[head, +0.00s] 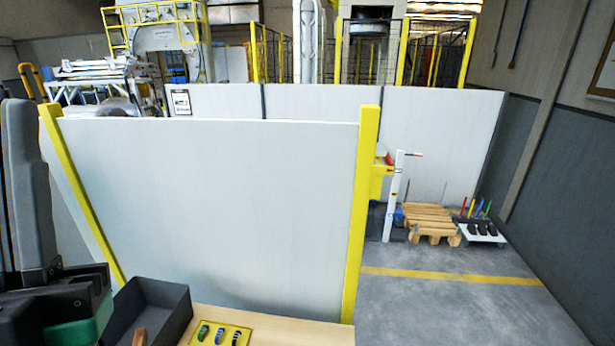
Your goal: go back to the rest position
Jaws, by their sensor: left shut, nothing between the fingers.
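My left gripper (70,300) is at the lower left corner of the head view, dark with a green part below. It is shut with nothing held. Its lower part is cut off by the picture edge. It is just left of a dark grey open bin (165,297) on a wooden table (275,325). My right gripper is not in view.
A yellow tray (220,335) with several small coloured items lies on the table. A tall white panel with a yellow post (362,215) stands behind the table. A wooden pallet (430,220) and a low cart (481,231) with coloured rods stand at the right. Floor before them is clear.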

